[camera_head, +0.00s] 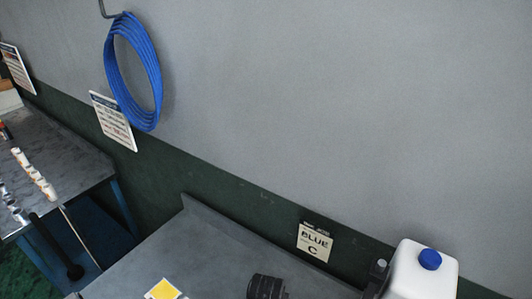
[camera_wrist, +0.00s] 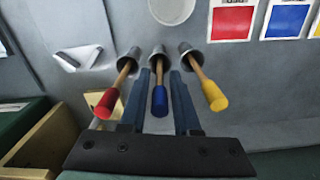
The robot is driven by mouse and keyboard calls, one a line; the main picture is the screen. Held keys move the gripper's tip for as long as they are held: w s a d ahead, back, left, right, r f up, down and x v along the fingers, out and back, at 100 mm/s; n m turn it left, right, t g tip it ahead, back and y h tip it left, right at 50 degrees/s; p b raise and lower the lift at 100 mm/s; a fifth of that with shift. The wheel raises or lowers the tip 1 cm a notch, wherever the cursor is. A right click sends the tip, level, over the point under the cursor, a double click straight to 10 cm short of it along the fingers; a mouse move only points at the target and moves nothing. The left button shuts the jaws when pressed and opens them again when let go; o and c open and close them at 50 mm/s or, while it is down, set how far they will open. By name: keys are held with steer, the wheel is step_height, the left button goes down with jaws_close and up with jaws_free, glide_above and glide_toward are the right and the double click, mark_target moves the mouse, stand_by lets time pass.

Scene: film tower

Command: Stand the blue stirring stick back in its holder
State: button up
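In the wrist view, the blue stirring stick (camera_wrist: 159,101) has a blue end and a wooden shaft. The shaft runs into a grey metal cup-like holder (camera_wrist: 158,51), between two similar ones. My gripper (camera_wrist: 163,74) is open, with one finger on each side of the blue stick. Narrow gaps show between the fingers and the blue end. A red-ended stick (camera_wrist: 106,103) stands in the left holder and a yellow-ended stick (camera_wrist: 214,96) in the right one. The lower tip of the blue stick is hidden. The sticks and holders do not show in the head view.
Red (camera_wrist: 231,22) and blue (camera_wrist: 287,18) cards lie at the upper right of the wrist view. A wooden-edged box (camera_wrist: 40,143) is at lower left.

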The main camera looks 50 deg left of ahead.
steer(key=shift+o, duration=1.3)
step_height(320, 180, up, 12)
steer(key=shift+f+b, duration=0.1)
steer(key=shift+b, duration=0.3)
steer(key=shift+r+p, duration=0.35)
steer(key=shift+r, duration=0.25)
